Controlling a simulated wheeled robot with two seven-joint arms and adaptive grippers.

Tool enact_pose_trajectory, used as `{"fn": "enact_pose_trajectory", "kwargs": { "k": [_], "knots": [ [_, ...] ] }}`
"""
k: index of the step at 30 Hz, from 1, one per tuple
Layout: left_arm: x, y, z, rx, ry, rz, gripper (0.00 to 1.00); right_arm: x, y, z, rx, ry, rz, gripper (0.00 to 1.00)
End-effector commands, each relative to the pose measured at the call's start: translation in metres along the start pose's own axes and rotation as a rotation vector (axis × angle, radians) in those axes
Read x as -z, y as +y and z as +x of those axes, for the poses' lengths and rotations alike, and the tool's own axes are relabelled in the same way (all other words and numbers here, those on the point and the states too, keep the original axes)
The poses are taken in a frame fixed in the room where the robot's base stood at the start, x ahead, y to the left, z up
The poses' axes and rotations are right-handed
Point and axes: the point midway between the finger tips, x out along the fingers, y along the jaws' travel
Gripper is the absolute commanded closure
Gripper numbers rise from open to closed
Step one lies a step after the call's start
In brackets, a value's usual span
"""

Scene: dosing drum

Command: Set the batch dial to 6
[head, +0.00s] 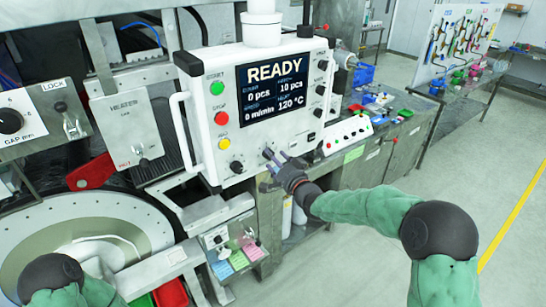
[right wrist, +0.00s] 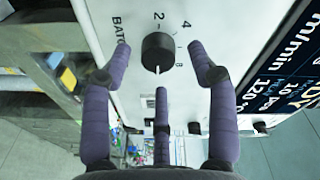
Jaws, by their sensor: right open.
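The batch dial (right wrist: 158,52) is a round black knob on the white panel, with a white pointer. In the right wrist view its pointer aims down the picture, slightly left, away from the printed 2 and 4. Part of the word BATCH shows left of it; I cannot make out the 6. In the head view the dial (head: 268,153) sits at the panel's lower edge. My right gripper (head: 277,163) is open before it. Two purple fingers show on either side of the knob and a third below, with gaps around it. My left gripper is out of view.
The display (head: 276,88) reads READY, 10 pcs and 120 °C. Another black knob (head: 237,167) sits left of the dial, below a yellow button (head: 224,143). A white handle (head: 184,130) runs along the panel's left side. Open floor lies to the right.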

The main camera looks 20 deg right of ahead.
Motion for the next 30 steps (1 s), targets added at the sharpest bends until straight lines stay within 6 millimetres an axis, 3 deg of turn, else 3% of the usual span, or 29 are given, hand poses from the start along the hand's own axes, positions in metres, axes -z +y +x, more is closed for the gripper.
{"fn": "enact_pose_trajectory", "kwargs": {
  "k": [6, 15, 21, 30],
  "knots": [
    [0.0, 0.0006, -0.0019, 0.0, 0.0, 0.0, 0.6, -0.0003, 0.0003, 0.0133, -0.001, 0.0, 0.001, 0.41],
    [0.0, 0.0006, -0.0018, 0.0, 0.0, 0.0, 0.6, -0.0003, 0.0004, 0.0146, -0.001, 0.0, 0.001, 0.41],
    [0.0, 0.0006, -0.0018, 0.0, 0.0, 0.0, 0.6, 0.0001, 0.0002, 0.0145, 0.0, 0.001, 0.0, 0.96],
    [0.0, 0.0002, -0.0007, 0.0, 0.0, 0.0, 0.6, 0.0016, -0.0002, 0.0146, 0.002, 0.004, -0.003, 0.97]
  ]
}}
